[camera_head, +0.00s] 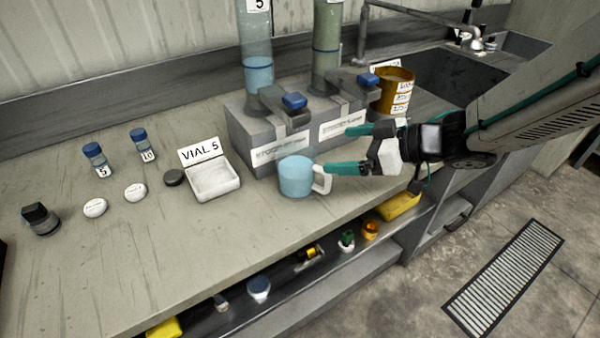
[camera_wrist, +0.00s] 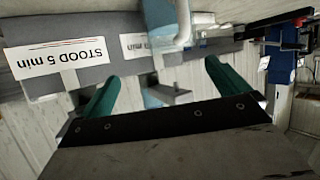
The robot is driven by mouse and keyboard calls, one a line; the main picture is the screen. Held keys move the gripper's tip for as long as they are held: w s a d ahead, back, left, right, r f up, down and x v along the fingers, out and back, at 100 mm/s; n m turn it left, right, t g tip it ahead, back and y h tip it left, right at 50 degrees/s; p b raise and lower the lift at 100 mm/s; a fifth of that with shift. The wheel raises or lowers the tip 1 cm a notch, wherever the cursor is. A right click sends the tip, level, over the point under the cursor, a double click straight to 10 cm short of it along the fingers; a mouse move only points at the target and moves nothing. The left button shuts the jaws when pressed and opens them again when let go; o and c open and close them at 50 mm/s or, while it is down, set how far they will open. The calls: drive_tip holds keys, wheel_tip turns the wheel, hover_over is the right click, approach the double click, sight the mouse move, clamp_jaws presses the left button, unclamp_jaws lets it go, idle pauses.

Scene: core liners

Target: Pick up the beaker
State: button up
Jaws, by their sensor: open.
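The beaker (camera_head: 296,176) is a light blue cup with a white handle (camera_head: 322,181), upright near the bench's front edge, left of my gripper (camera_head: 338,149). My gripper is open, with its green fingers pointing left. The lower finger's tip is close to the handle; I cannot tell whether it touches. In the wrist view my gripper (camera_wrist: 161,69) shows its two fingers apart with nothing held between them. The beaker (camera_wrist: 158,14) is partly cut off at the top of that view, with its white handle (camera_wrist: 184,28) beside it.
Behind the beaker stands a grey block (camera_head: 262,140) with two tall columns. An orange labelled container (camera_head: 394,90) stands by the sink (camera_head: 460,80). A white VIAL 5 tray (camera_head: 214,181), blue-capped vials (camera_head: 95,157) and white discs lie left. A shelf (camera_head: 290,285) below holds small items.

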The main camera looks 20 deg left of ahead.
sight(314, 159)
drive_tip(key=shift+g, duration=0.5)
drive_tip(key=x, duration=0.2)
drive_tip(key=s+x, duration=0.1)
drive_tip(key=x, duration=0.4)
drive_tip(key=shift+s+a+f, duration=0.15)
drive_tip(key=shift+f, duration=0.25)
drive_tip(key=shift+a+f, duration=0.2)
drive_tip(key=shift+a, duration=0.35)
drive_tip(key=shift+y, duration=0.3)
drive_tip(key=c, duration=1)
drive_tip(key=shift+o, duration=0.2)
